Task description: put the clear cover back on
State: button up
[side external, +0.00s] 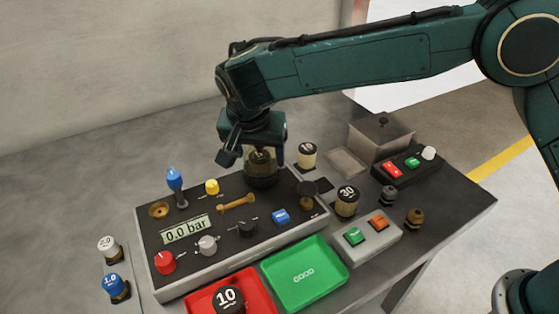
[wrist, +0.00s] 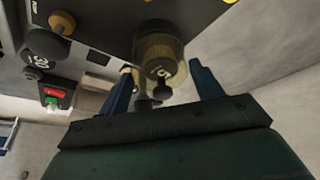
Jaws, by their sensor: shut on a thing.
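My gripper (side external: 258,150) points down over the back of the black panel. It is shut on what looks like a clear, olive-tinted round cover (wrist: 150,45). In the wrist view the cover lies between my two blue fingers (wrist: 160,90), with a dark knob (wrist: 162,92) at its near end. A dark top marked 5 (wrist: 158,71) shows at or through it. In the side view, the cover's lower part is just above or touching a dark round base (side external: 262,182); I cannot tell which. My fingers hide part of it.
A grey see-through box with a knob (side external: 380,132) stands at the back right. A blue-topped lever (side external: 174,180) rises left. Green (side external: 325,292) and red (side external: 195,307) trays lie in front.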

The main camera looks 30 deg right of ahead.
dwell(0.8)
jog(key=o, duration=1.3)
jog(key=shift+r, duration=0.15)
jog(key=shift+r, duration=3.3)
jog(key=shift+c, duration=0.4)
grip_shut()
